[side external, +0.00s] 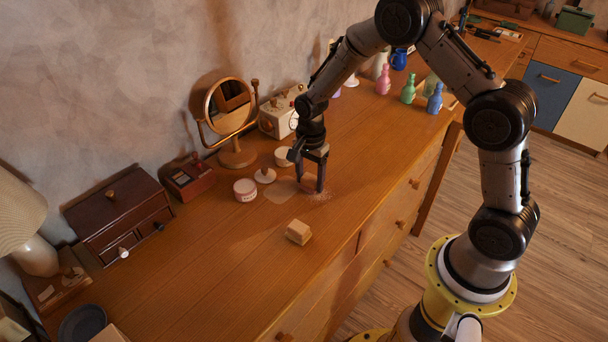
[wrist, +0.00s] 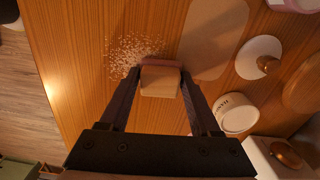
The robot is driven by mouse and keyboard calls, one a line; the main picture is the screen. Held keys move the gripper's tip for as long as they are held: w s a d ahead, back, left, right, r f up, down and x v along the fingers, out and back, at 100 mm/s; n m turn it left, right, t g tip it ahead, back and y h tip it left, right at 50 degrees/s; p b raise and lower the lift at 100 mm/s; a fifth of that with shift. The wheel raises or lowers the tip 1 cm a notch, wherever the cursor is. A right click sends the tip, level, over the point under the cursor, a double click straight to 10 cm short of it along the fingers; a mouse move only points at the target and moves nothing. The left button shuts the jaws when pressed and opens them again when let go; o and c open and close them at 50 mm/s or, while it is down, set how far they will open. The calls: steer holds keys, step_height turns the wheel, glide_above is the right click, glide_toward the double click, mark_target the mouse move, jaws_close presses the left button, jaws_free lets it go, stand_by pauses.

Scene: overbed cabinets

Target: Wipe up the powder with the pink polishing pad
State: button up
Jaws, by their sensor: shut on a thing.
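My gripper (side external: 309,184) is low over the wooden dresser top (side external: 215,265), fingers pointing down. In the wrist view my gripper (wrist: 160,82) is shut on the pink polishing pad, with one finger on each side of its pale block back (wrist: 160,82). A pink edge (wrist: 161,64) shows along the pad's far side. The white powder (wrist: 134,52) lies scattered on the wood just beyond and left of the pad. In the side view the powder (side external: 323,196) shows faintly by the fingertips. Whether the pad touches the wood is hard to tell.
A flat pale patch (side external: 281,192) lies beside the gripper. A pale block (side external: 298,232) lies nearer the front. A round mirror (side external: 231,110) stands behind.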

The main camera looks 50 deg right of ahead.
mark_target(330, 203)
steer(key=shift+s, duration=3.6)
steer(key=shift+s+a, duration=0.15)
steer(key=shift+a, duration=0.05)
steer(key=shift+w+a, duration=0.35)
steer(key=shift+w, duration=5.05)
steer(key=shift+s, duration=5.2)
steer(key=shift+s+r, duration=0.15)
steer(key=shift+r, duration=0.85)
step_height(330, 203, up, 6)
